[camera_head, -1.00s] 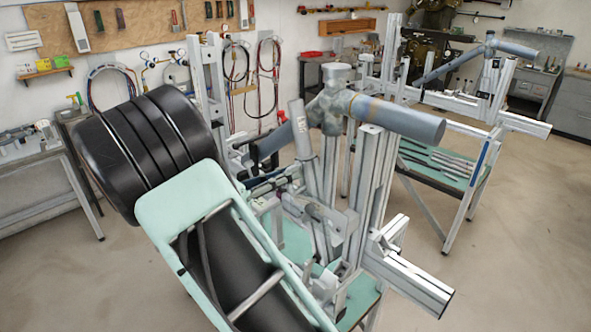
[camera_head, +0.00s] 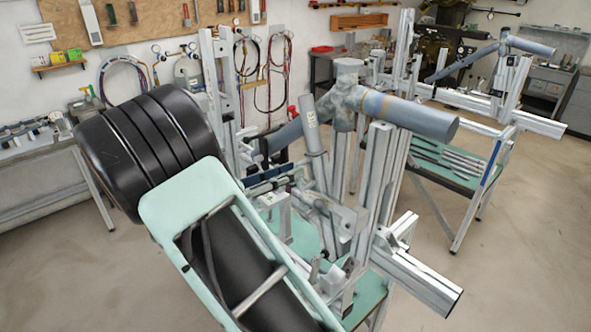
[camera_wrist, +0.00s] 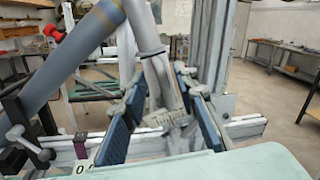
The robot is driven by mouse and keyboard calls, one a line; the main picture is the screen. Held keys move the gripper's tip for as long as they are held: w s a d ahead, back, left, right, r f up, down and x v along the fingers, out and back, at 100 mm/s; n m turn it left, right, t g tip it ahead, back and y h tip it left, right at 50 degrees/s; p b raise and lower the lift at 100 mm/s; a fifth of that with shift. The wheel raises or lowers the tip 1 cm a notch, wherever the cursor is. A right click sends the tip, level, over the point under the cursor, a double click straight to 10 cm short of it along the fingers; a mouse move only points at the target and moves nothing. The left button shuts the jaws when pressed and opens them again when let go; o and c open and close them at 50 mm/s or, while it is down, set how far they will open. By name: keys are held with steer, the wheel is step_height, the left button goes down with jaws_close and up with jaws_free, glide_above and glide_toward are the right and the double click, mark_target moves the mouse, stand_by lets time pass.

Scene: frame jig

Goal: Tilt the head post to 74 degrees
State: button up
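The frame jig (camera_head: 378,185) stands upright in the middle of the head view, built of silver rails. It carries a thick grey-blue tube (camera_head: 415,116) joined to a short upright collar. A slimmer labelled grey post (camera_head: 312,132) leans slightly left of upright beside it; I cannot tell for sure which is the head post. In the wrist view my gripper (camera_wrist: 160,82) is open, its two blue-padded fingers apart. A slanting grey post (camera_wrist: 150,45) and a small marked scale (camera_wrist: 168,119) show between and beyond the fingers. Contact is not visible, and the angle is not readable.
A thick blue-grey tube (camera_wrist: 65,62) crosses the left of the wrist view. A rail (camera_head: 425,275) sticks out at the jig's lower right. A second similar jig (camera_head: 500,95) stands on a green-topped table behind. Open floor (camera_head: 510,285) lies to the right.

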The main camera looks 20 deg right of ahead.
steer(key=s+a, duration=0.1)
steer(key=a, duration=0.8)
steer(key=shift+s+a+f, duration=0.25)
steer(key=shift+a, duration=0.05)
